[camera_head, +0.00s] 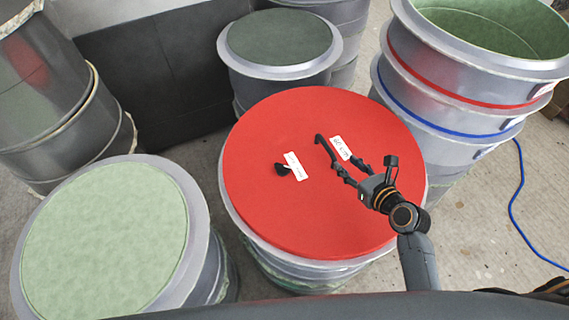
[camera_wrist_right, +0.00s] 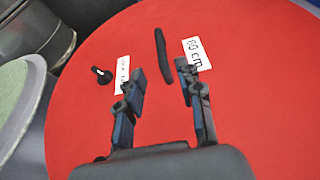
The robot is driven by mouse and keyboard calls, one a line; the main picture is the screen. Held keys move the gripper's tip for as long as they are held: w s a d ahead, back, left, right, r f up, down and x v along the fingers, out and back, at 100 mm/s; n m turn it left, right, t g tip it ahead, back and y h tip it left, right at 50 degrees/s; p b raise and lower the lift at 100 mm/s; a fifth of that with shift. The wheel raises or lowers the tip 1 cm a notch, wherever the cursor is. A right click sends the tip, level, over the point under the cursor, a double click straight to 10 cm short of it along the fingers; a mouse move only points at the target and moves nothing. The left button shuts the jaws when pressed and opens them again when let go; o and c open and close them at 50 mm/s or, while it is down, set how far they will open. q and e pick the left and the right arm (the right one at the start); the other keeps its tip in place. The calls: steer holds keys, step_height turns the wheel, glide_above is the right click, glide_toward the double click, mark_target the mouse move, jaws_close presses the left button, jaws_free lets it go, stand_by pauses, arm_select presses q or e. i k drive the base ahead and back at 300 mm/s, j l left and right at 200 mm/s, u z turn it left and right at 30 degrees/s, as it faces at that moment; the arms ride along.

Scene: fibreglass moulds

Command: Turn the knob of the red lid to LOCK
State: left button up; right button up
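The red lid (camera_head: 260,135) lies on a grey drum-like mould and fills much of the wrist view (camera_wrist_right: 240,120). A small black knob (camera_head: 282,169) sits on it, left of centre, beside a white label (camera_head: 295,166) too small to read. The knob also shows in the wrist view (camera_wrist_right: 102,76). My right gripper (camera_head: 347,164) is open over the lid, right of the knob and apart from it. In the wrist view a black bar handle (camera_wrist_right: 162,50) shows between and beyond its fingertips (camera_wrist_right: 160,70); contact cannot be told. My left gripper is not in view.
A "60 cm" label (camera_wrist_right: 196,54) lies by the handle. A green-topped mould (camera_head: 105,240) stands left, a dark-topped one (camera_head: 280,38) behind, and stacked moulds with red and blue bands (camera_head: 460,90) at right. A blue cable (camera_head: 515,205) lies on the floor.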

mark_target(282, 170)
steer(key=l+u, duration=0.2)
steer(key=u, duration=0.2)
steer(key=k+l+u, duration=0.1)
steer(key=u, duration=0.25)
steer(key=l+u, duration=0.4)
steer(key=k+j, duration=0.05)
steer(key=j, duration=0.1)
